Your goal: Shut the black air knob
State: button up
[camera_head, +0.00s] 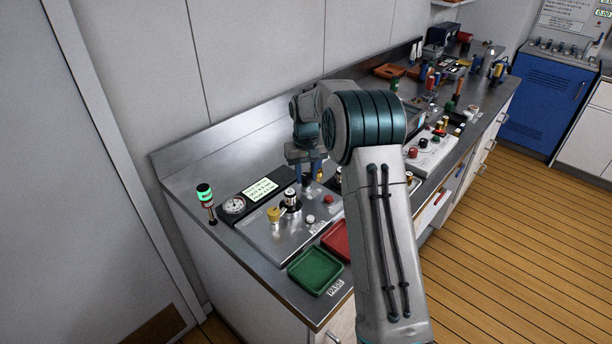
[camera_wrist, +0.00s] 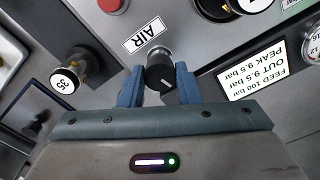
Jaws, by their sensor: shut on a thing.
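The black air knob (camera_wrist: 160,74) sits between the two fingers of my gripper (camera_wrist: 159,84) in the wrist view, beside a white label reading AIR (camera_wrist: 146,37). The blue-grey fingers are shut on it, one on each side. A pale line marks the knob's face, and a metal collar shows behind it. In the head view my gripper (camera_head: 306,168) points down at the back of the steel fill panel (camera_head: 262,240). The knob is mostly hidden there by the fingers.
A lit readout (camera_head: 262,190), a round gauge (camera_head: 233,205) and a green-lit lamp (camera_head: 205,194) stand left of my gripper. A brass fitting (camera_head: 273,217) and a black-and-white-topped fitting (camera_head: 290,199) stand close in front. Green (camera_head: 315,289) and red (camera_head: 336,254) trays lie nearer.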

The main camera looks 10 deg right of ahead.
aim_at(306, 176)
jog(key=shift+m, duration=1.6)
jog(key=o, duration=1)
jog(key=shift+c, duration=0.2)
notch_tip(306, 176, up, 14)
jog(key=b, duration=0.1)
